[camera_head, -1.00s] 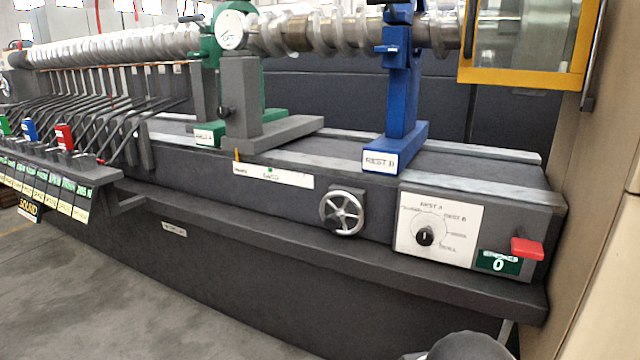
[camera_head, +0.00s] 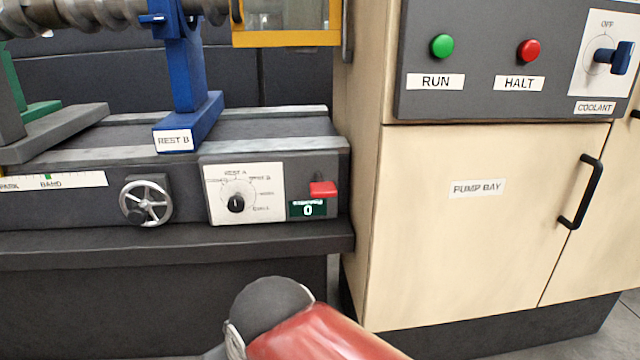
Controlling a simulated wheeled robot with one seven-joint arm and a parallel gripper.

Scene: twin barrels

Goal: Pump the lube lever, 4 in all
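The lube lever appears to be the red handle (camera_head: 323,189) at the right end of the dark machine bed, though no label on it is readable. Just below it a small green counter (camera_head: 307,209) reads 0. Left of it is a white selector panel (camera_head: 268,205) with a black knob (camera_head: 236,204), marked with REST A, REST B and other positions too small to read surely. My arm shows at the bottom centre as a dark rounded joint and a red link, below and in front of the lever. My gripper is not in view.
A spoked handwheel (camera_head: 146,201) sits left of the panel. Blue REST B (camera_head: 187,80) stands on the bed. The beige cabinet (camera_head: 480,220) at right has a PUMP BAY door with a black handle (camera_head: 580,191), green RUN (camera_head: 442,46) and red HALT (camera_head: 529,51) buttons, and a coolant switch (camera_head: 613,57).

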